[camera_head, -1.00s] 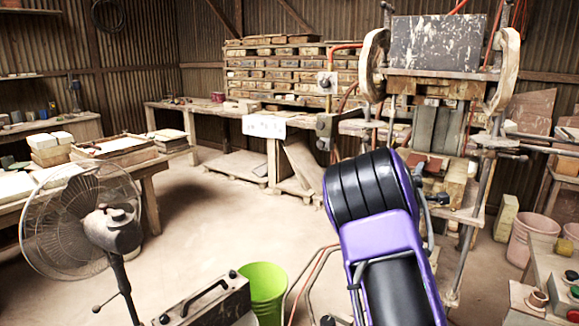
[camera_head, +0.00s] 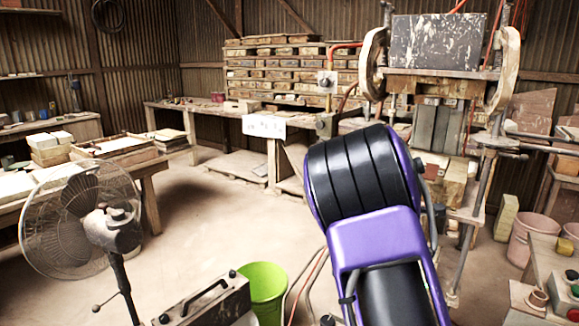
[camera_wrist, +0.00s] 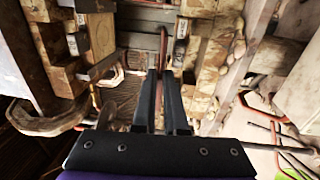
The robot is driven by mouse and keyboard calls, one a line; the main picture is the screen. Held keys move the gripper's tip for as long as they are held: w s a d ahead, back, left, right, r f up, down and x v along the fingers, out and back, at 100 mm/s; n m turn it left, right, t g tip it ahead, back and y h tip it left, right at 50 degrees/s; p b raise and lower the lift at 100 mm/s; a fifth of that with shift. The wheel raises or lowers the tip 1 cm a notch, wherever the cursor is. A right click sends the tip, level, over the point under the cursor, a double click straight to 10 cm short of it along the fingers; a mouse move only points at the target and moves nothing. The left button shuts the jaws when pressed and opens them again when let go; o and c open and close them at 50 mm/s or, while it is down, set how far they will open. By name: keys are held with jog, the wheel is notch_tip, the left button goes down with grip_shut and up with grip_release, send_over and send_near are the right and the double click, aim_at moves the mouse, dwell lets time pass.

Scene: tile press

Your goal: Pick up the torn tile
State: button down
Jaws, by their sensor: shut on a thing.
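In the wrist view, my gripper (camera_wrist: 161,78) has its two black fingers close together. A thin reddish-brown piece (camera_wrist: 163,47), seen edge-on, stands out between the fingertips; it fits the torn tile held by its edge, though its tear cannot be made out. In the head view, my purple and black arm hides the gripper and what it holds. The tile press (camera_head: 437,60), with its spattered dark plate and round side wheels, stands behind my arm.
A green bucket (camera_head: 264,283) and a fan (camera_head: 85,220) stand at the front left. A bench (camera_head: 165,108) runs along the back beneath stacked trays. A control stand (camera_head: 548,290) is at the right. Floor is open at centre left.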

jog(key=p+v, duration=0.1)
jog(key=v, duration=0.5)
jog(key=shift+s+a+r, duration=0.2)
jog(key=shift+s+r, duration=0.2)
